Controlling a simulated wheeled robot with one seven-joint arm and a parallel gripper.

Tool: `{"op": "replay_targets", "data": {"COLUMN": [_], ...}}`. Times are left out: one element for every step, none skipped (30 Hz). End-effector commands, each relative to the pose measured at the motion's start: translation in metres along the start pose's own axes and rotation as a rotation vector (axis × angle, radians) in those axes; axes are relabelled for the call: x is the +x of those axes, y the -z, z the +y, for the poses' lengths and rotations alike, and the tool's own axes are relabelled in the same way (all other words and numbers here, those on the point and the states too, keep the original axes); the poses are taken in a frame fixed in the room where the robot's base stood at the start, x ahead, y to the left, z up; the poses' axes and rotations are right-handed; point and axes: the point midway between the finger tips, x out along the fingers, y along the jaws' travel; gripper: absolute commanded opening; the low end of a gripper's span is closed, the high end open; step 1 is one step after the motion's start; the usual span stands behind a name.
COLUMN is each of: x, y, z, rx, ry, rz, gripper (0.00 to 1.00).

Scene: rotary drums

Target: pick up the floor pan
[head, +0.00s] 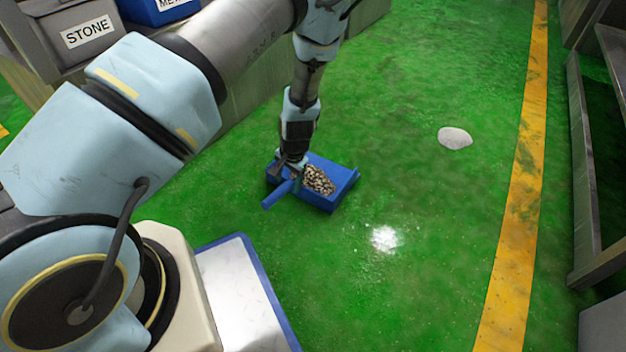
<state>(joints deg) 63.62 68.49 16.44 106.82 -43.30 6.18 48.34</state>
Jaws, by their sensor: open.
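The floor pan (336,197) is a blue dustpan lying on the green floor in the head view. Its short handle (276,194) points to the lower left. A heap of speckled stony bits (318,180) lies in the pan. My gripper (288,176) points down over the handle end of the pan. It is open, with its fingers close to the handle. The small size and the overlap with the pan hide whether the fingers touch the handle.
A grey bin labelled STONE (88,35) and a blue bin (155,10) stand at the upper left. A yellow line (515,215) runs along the right, beside a metal frame (582,170).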

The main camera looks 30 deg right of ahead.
Motion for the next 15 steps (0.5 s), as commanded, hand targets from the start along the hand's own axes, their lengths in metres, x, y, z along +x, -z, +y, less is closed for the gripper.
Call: {"op": "replay_targets", "data": {"x": [0.006,0.009,0.015,0.02,0.024,0.03,0.034,0.037,0.043,0.046,0.048,0.05,0.051,0.051,0.052], "y": [0.0,0.0,0.0,0.0,0.0,0.0,0.0,0.0,0.0,0.0,0.0,0.0,0.0,0.001,0.001], "z": [0.001,0.001,0.002,0.003,0.003,0.004,0.004,0.004,0.004,0.004,0.004,0.004,0.003,0.003,0.003], "rx": [0.0,0.001,0.001,-0.001,0.0,0.0,-0.001,0.0,0.0,-0.001,-0.001,0.0,0.001,0.001,0.001], "ry": [0.0,0.0,0.0,0.0,0.0,0.0,0.0,0.0,0.0,0.0,0.0,0.0,0.0,0.0,0.0], "rz": [0.0,0.0,0.0,0.0,0.0,0.001,0.0,0.0,-0.001,-0.001,0.0,0.0,0.0,0.001,0.001], "gripper": [0.69,0.69,0.69,0.69,0.69,0.69,0.69,0.69,0.69,0.69,0.69,0.69,0.69,0.69,0.69]}}
